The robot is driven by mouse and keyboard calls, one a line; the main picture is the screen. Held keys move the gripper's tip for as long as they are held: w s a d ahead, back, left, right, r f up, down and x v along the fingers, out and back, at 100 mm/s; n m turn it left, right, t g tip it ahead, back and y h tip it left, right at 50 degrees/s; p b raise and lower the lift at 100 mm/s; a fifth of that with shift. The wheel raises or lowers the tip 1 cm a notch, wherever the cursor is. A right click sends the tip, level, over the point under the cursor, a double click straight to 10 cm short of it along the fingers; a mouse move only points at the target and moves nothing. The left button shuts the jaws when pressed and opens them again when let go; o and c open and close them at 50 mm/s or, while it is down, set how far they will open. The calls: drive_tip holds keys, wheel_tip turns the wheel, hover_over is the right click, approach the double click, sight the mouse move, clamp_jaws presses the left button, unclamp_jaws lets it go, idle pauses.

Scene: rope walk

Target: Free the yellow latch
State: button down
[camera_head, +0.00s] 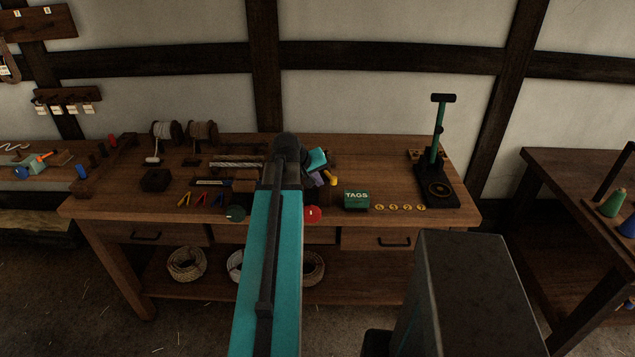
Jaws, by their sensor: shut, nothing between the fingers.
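A small yellow piece (332,178), which may be the yellow latch, shows on the bench just right of the end of my arm. It is too small to tell its shape or whether anything holds it. My gripper (318,180) is beside it, shut and empty, small and partly hidden behind my arm's teal and dark links. I cannot tell whether it touches the yellow piece. My arm also hides the middle of the bench.
The wooden workbench (390,170) bears a green TAGS box (357,200), yellow discs (400,207), a red disc (312,214) and a stand with a green post (438,145). Spools (166,131) and small tools stand left. Bare wood lies between the gripper and the stand.

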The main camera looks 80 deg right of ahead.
drive_tip(key=shift+a, duration=0.1)
drive_tip(key=a, duration=0.1)
drive_tip(key=w+a, duration=0.1)
drive_tip(key=a, duration=0.1)
drive_tip(key=shift+w+a+r, duration=0.2)
drive_tip(key=shift+w+a, duration=0.15)
drive_tip(key=shift+w, duration=0.05)
drive_tip(key=s+a+r+b, duration=0.1)
drive_tip(key=a+r+b, duration=0.4)
drive_tip(key=r, duration=0.2)
drive_tip(key=shift+a+r, duration=0.2)
drive_tip(key=shift+r, duration=0.15)
idle(0.6)
